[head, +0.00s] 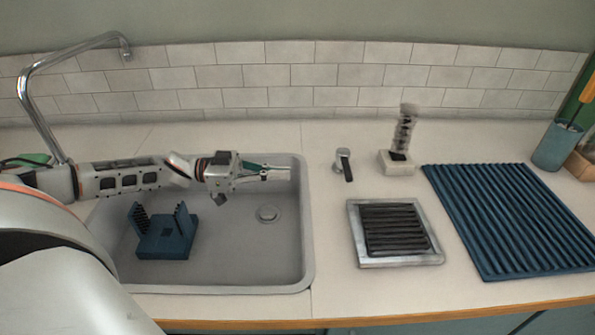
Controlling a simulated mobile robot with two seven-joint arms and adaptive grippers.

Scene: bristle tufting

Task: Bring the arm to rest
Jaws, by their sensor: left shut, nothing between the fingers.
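My left arm comes in from the left and reaches over the sink (240,250). My left gripper (288,173) is shut and empty, pointing right above the sink's right back part. It is apart from the blue holder (165,238) with two upright sides, which stands in the sink below and to the left. My right gripper is not in view.
A chrome faucet (28,95) arches at the back left. Right of the sink are a small dark-handled tool (344,164), a brush (403,130) upright in a white base (397,168), a ribbed metal-framed tray (355,235), a blue ribbed mat (510,215) and a blue cup (557,146).

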